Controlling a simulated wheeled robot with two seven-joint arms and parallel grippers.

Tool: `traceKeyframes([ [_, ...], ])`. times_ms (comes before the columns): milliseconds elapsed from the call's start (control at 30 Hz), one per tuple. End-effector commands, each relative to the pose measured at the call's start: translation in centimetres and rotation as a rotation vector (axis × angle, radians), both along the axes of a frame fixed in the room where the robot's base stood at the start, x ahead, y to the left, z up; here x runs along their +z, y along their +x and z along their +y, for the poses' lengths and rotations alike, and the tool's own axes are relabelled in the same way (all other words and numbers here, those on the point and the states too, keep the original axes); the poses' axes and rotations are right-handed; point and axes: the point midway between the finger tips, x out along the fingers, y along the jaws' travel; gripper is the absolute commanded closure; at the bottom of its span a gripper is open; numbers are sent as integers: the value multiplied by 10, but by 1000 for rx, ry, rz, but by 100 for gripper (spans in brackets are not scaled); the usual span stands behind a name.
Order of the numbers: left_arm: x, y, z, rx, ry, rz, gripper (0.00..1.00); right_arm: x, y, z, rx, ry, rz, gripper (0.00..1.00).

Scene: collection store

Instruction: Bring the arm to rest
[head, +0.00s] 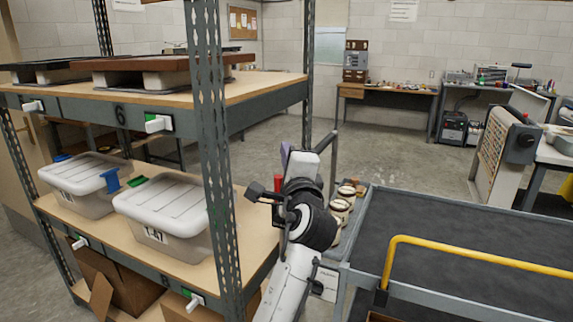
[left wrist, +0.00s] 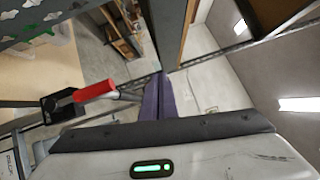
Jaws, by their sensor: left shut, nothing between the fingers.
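My left arm reaches up from the bottom middle of the head view. Its gripper (head: 286,152) is raised beside the shelf rack's right end, close to a rack post. In the left wrist view, the purple fingers (left wrist: 158,97) are together with nothing between them. A red-handled black part (left wrist: 95,91) shows beside them; I cannot tell whether it belongs to the arm. My right gripper is in neither view.
The grey metal rack (head: 215,150) holds lidded bins, including a front bin (head: 165,215), on its lower shelf. A dark-topped cart (head: 480,240) with a yellow handle (head: 480,257) stands on the right. Several jars (head: 342,208) are behind my arm. Open floor (head: 400,155) lies beyond.

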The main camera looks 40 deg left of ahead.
Motion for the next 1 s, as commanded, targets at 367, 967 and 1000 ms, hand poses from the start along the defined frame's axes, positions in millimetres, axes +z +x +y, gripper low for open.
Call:
traceKeyframes([
  [367,-2,1,-1,-3,-4,3,100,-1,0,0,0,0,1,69],
  [967,-206,-3,-81,-351,-437,43,100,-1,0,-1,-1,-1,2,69],
  [1000,-233,-12,-93,-383,-516,52,100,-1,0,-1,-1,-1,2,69],
])
